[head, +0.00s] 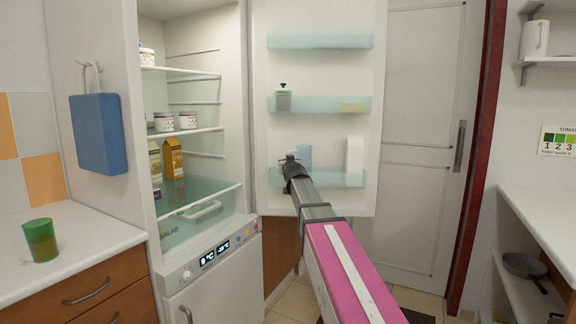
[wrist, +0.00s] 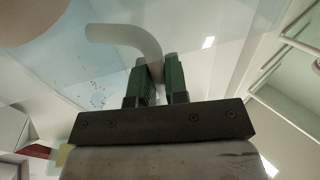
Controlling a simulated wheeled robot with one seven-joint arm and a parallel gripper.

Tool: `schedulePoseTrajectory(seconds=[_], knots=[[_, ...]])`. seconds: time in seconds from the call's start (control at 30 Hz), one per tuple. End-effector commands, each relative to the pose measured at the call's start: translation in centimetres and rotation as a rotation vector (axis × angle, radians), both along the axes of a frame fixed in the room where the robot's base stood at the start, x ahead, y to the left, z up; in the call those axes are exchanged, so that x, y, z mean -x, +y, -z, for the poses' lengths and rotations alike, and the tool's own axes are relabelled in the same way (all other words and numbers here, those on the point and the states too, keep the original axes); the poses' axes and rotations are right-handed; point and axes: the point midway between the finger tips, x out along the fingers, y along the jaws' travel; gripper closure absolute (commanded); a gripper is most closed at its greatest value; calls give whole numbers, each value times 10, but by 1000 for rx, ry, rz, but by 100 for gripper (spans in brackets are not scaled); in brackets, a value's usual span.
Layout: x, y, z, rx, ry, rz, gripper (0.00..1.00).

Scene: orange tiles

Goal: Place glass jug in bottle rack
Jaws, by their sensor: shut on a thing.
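The glass jug (head: 304,154) shows as a small pale blue shape at the lowest shelf on the inside of the open fridge door, which I take as the bottle rack (head: 345,181). My gripper (head: 290,158) is at the left end of this rack, beside the jug. In the wrist view, my green-padded gripper fingers (wrist: 157,82) are shut on the curved grey jug handle (wrist: 125,35). The clear jug body is hard to make out. I cannot tell whether its base touches the rack floor; my arm hides part of the rack.
A white carton (head: 354,155) stands in the rack's right part. The rack above holds a small grey bottle (head: 283,100) and a yellow item (head: 352,107). The fridge interior (head: 205,188) with jars and cartons lies left. A green cup (head: 41,240) stands on the left counter.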

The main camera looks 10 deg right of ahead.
Motion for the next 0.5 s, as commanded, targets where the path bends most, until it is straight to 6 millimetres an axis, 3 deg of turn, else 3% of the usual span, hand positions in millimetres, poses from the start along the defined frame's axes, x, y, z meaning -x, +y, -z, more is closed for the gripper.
schedulePoseTrajectory(seconds=[0.37, 0.4, 0.47, 0.5], knots=[[-1, 0, 3, 0, -3, 0, 100], [-1, 0, 4, -1, -2, 0, 83], [-2, 0, 4, -1, -2, 0, 63], [-2, 0, 4, -1, -2, 0, 60]])
